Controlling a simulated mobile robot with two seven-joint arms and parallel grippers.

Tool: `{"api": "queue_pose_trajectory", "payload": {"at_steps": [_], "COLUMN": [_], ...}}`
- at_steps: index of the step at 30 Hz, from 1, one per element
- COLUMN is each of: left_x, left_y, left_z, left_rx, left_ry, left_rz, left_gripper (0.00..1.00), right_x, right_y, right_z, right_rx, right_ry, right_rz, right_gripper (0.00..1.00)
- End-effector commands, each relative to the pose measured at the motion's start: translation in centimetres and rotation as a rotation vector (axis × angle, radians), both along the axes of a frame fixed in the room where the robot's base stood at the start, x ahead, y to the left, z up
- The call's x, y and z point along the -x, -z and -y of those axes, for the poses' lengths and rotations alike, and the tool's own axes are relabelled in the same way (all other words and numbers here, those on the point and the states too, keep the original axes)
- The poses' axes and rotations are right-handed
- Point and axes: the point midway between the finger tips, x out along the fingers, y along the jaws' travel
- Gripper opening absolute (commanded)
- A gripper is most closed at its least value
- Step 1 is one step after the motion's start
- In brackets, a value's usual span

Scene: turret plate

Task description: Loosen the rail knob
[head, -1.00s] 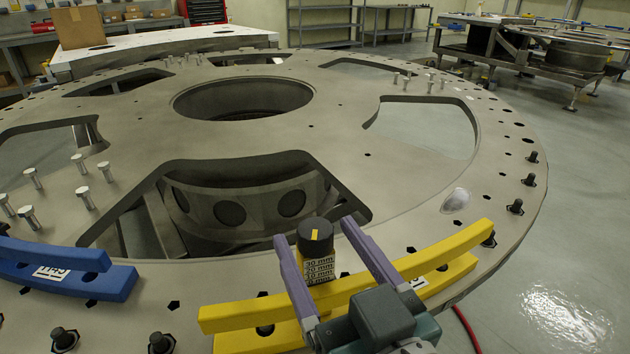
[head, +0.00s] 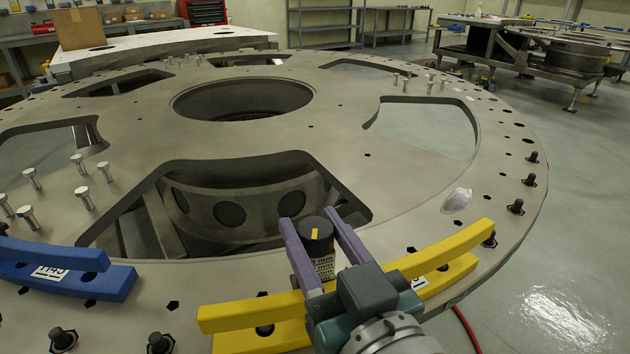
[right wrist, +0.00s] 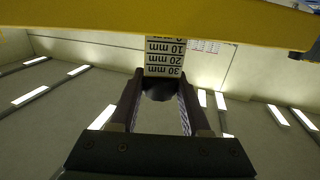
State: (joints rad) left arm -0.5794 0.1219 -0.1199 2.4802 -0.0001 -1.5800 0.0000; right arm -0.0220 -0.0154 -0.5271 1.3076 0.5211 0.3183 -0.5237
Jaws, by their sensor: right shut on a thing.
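The rail knob (head: 316,229) is a black round cap with a yellow mark on top. It sits on a post with a millimetre scale (head: 324,268), at the yellow curved rail (head: 245,316) on the plate's near right edge. My right gripper (head: 315,228) has its purple fingers on either side of the knob and is shut on it. In the right wrist view the dark knob (right wrist: 161,90) lies between the fingertips, below the upside-down scale (right wrist: 165,57). My left gripper is not in view.
The large grey turret plate (head: 140,130) fills the view, with wide cutouts and a central hole. A blue curved rail (head: 100,284) lies at the left. Upright bolts (head: 85,197) stand on the plate. Open floor (head: 570,230) lies to the right.

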Motion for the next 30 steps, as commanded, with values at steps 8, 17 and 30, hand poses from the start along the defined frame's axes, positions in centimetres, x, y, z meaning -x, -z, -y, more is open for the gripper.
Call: {"api": "queue_pose_trajectory", "payload": {"at_steps": [8,17,30], "left_x": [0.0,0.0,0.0], "left_y": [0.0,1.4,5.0], "left_z": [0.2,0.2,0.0], "left_rx": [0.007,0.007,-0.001], "left_ry": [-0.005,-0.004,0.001], "left_rz": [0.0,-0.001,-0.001], "left_gripper": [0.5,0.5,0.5], "right_x": [0.0,-0.2,0.0], "right_y": [0.0,0.2,0.0], "right_z": [0.0,0.2,0.0], "right_rx": [0.0,0.011,0.0], "right_ry": [0.0,-0.145,-0.401], "right_rz": [0.0,0.014,0.005], "right_gripper": [0.0,0.0,0.0]}}
